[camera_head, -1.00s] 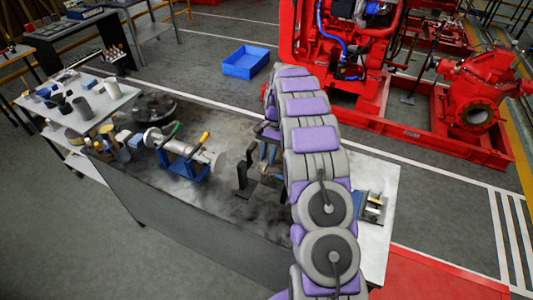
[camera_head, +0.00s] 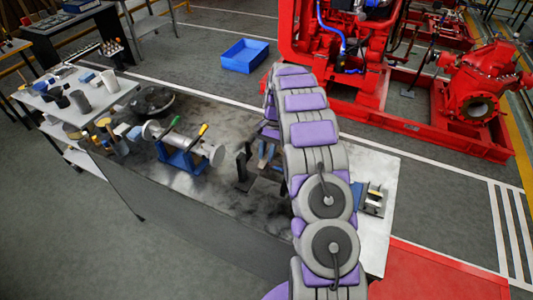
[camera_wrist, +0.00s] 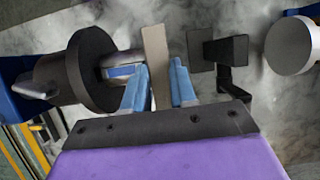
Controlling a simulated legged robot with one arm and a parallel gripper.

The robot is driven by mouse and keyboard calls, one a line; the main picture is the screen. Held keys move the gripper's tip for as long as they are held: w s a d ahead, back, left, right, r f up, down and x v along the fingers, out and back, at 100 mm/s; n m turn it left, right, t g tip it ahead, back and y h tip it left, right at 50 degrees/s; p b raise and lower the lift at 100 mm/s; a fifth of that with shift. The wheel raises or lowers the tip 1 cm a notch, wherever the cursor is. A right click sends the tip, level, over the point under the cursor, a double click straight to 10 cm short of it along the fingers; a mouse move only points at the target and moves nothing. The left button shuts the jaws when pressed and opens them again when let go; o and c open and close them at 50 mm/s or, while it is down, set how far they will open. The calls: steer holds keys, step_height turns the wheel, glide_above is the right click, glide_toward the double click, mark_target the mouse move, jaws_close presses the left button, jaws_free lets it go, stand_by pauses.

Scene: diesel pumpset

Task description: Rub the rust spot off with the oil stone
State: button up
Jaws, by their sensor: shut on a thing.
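My gripper (camera_wrist: 158,88) has two blue fingers shut on a flat grey-beige slab, the oil stone (camera_wrist: 156,50), which stands up between them in the wrist view. To its left is a black round flange (camera_wrist: 90,65) with a bare metal shaft (camera_wrist: 122,60) reaching toward the stone. I cannot tell whether stone and shaft touch. No rust spot can be made out. In the head view my arm hides most of the gripper and the stone.
A black bracket (camera_wrist: 228,60) stands right of the stone; it also shows in the head view (camera_head: 243,168). A metal cylinder on a blue stand (camera_head: 182,155) is farther left on the bench. A small vise-like fixture (camera_head: 373,200) is at right. Cups crowd the left shelf (camera_head: 75,95).

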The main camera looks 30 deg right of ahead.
steer(key=shift+f, duration=0.9)
steer(key=shift+w+d+r+p, duration=0.15)
steer(key=shift+w+d+p, duration=0.2)
steer(key=shift+d+p, duration=0.05)
steer(key=shift+s+a, duration=0.7)
steer(key=shift+a, duration=0.25)
steer(key=shift+w+d+f+p, duration=0.2)
steer(key=shift+w+d+p, duration=0.1)
steer(key=shift+w+d, duration=0.55)
steer(key=shift+s+d, duration=0.1)
steer(key=shift+s, duration=0.05)
steer(key=shift+s, duration=0.1)
steer(key=shift+s+a, duration=0.65)
steer(key=shift+a, duration=0.25)
